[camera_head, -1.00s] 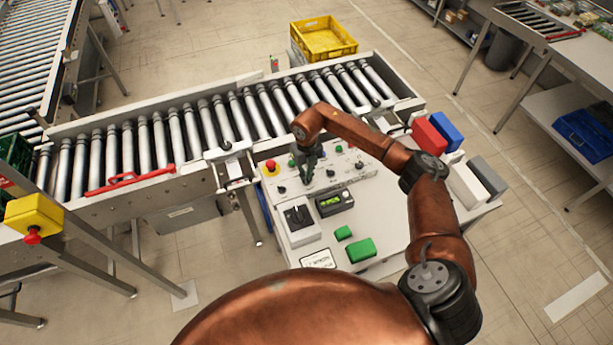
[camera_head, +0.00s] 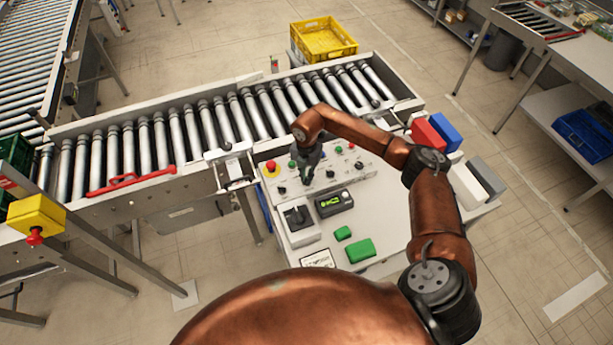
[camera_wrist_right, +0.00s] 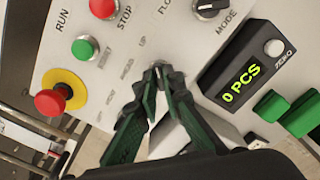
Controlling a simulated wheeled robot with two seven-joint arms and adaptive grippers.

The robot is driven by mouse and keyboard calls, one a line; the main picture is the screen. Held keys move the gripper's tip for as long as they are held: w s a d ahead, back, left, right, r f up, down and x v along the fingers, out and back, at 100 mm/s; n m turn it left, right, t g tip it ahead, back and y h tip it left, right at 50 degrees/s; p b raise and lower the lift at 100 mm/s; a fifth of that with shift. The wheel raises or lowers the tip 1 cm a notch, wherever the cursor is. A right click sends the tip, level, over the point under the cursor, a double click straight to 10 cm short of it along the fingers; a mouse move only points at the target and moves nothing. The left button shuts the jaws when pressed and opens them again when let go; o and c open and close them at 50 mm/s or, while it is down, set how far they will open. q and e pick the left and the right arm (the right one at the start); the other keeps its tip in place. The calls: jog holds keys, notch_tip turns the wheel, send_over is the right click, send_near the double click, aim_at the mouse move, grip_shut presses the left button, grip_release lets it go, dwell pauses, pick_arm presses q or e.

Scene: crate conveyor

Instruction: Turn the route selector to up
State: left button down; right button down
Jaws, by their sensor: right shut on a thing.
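The control panel (camera_head: 335,172) is a light sloped board with buttons and knobs beside the conveyor. My right gripper (camera_head: 306,180) reaches down onto it from above. In the right wrist view, its green fingers (camera_wrist_right: 159,74) close together at the tips, on a small knob below the printed "UP" label (camera_wrist_right: 142,42). I take this knob to be the route selector. The fingertips hide nearly all of it, so its pointing direction cannot be told. My left gripper is not in view.
A red mushroom button on a yellow ring (camera_wrist_right: 55,95), red and green buttons and a MODE knob (camera_wrist_right: 208,8) surround the fingers. A display (camera_wrist_right: 240,90) reads "0 PCS". Green blocks (camera_head: 360,250) lie on the table. The roller conveyor (camera_head: 215,125) runs behind.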

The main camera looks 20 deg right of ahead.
jog(key=shift+m, duration=0.3)
dwell(0.4)
jog(key=c, duration=2.1)
grip_release()
notch_tip(320, 180, up, 12)
jog(key=shift+r, duration=0.1)
